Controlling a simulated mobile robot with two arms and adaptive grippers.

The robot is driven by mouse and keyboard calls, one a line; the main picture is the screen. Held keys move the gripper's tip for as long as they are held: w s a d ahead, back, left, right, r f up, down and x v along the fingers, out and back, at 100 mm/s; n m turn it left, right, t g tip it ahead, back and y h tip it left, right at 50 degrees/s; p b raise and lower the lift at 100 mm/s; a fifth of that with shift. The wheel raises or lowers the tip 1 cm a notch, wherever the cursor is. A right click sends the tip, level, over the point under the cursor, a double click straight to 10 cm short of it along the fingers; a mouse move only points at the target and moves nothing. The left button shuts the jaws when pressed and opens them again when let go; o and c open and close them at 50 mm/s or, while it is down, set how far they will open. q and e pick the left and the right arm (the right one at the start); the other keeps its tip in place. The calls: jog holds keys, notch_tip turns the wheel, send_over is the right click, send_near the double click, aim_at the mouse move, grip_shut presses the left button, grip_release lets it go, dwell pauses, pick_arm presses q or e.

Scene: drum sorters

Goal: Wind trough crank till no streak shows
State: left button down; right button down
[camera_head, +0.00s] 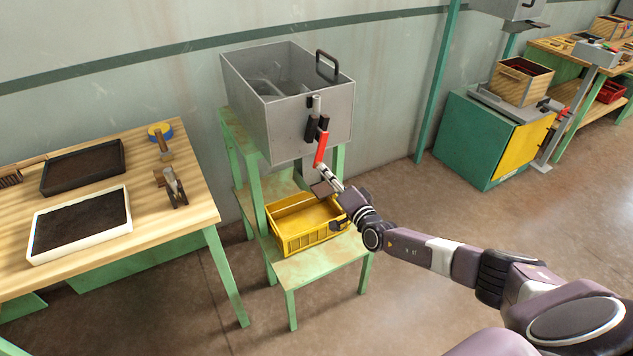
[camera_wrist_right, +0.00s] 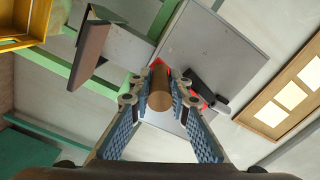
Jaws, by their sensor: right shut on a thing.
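The trough (camera_head: 305,125) is an open grey metal box on a green stand, with a black loop handle on its rim. On its front is the crank, whose red arm (camera_head: 321,150) slants down from a dark hub. My right gripper (camera_head: 328,178) is at the lower end of this arm. In the right wrist view its fingers are shut on the brown round crank grip (camera_wrist_right: 160,88), with red parts behind. A grey interior with a paler shape shows in the trough; I cannot tell any streak there. My left gripper is out of view.
A yellow crate (camera_head: 305,240) stands on the stand's low shelf, just below my right gripper. A brown-edged chute (camera_wrist_right: 92,55) sticks out close to the gripper. A wooden table (camera_head: 150,230) with soil trays is at left. Open floor lies at right.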

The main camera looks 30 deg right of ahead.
jog(key=shift+d+f+n+b, duration=0.2)
jog(key=shift+d+n+b, duration=0.25)
jog(key=shift+d, duration=0.65)
jog(key=shift+d, duration=0.1)
jog(key=c, duration=1.8)
grip_release()
